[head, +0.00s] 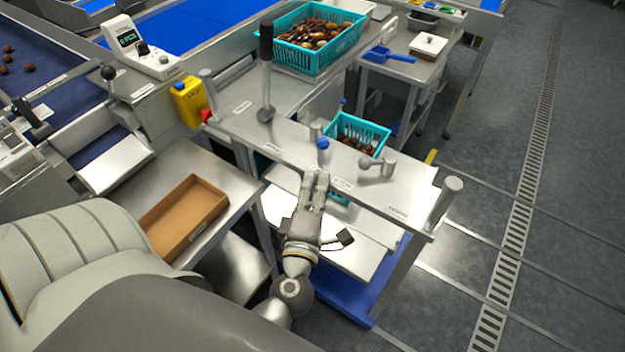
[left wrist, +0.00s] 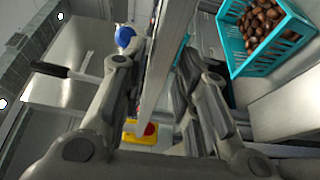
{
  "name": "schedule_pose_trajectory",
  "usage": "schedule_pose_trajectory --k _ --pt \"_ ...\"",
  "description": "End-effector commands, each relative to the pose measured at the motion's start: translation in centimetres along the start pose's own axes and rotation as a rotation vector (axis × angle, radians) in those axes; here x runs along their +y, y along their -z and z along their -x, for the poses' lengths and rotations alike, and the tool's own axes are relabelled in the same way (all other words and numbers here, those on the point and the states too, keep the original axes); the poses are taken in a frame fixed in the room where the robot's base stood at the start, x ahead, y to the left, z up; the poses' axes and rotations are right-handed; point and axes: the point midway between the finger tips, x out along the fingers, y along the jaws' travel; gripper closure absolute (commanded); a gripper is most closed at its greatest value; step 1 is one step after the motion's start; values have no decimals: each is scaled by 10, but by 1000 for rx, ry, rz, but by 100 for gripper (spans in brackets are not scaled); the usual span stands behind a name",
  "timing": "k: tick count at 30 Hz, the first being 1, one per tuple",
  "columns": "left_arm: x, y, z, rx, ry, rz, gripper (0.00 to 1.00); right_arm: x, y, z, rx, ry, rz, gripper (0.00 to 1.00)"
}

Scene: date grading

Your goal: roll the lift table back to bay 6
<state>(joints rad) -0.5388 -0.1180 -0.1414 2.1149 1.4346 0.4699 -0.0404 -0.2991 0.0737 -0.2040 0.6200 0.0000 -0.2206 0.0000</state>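The likely lift table is a steel-topped unit (head: 365,190) with labels, a black-handled lever (head: 266,50), a blue knob (head: 323,144) and upright posts at its ends. A blue base (head: 345,298) shows below it. My left gripper (head: 316,178) is at the top's near edge, just below the blue knob. In the left wrist view, the fingers of my left gripper (left wrist: 157,65) are apart, with a steel edge (left wrist: 166,70) running between them. I cannot tell whether they touch it. The blue knob (left wrist: 125,36) lies beyond the left finger. My right gripper is out of view. No bay 6 marking is readable.
Teal crates of dates stand behind the top (head: 310,62) and beyond it (head: 372,128). A brown tray (head: 160,220) lies on a steel bench at left. A side table (head: 400,65) holds a blue scoop. Open floor with a drain grate (head: 520,215) lies right.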

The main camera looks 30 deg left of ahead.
Motion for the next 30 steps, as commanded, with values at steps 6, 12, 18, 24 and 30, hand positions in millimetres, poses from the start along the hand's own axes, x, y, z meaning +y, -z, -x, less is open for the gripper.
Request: schedule_pose_trajectory --k 6,12,18,24,30 --pt "4 0 -38 0 -3 -1 71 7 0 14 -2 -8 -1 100" --pt "2 0 -60 -1 -2 -2 71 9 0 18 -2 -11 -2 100" --pt "0 0 -66 -1 0 -1 71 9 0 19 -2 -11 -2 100" --pt "0 0 -66 -1 0 -1 71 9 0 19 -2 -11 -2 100" --pt "0 0 -66 -1 0 -1 96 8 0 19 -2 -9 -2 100"
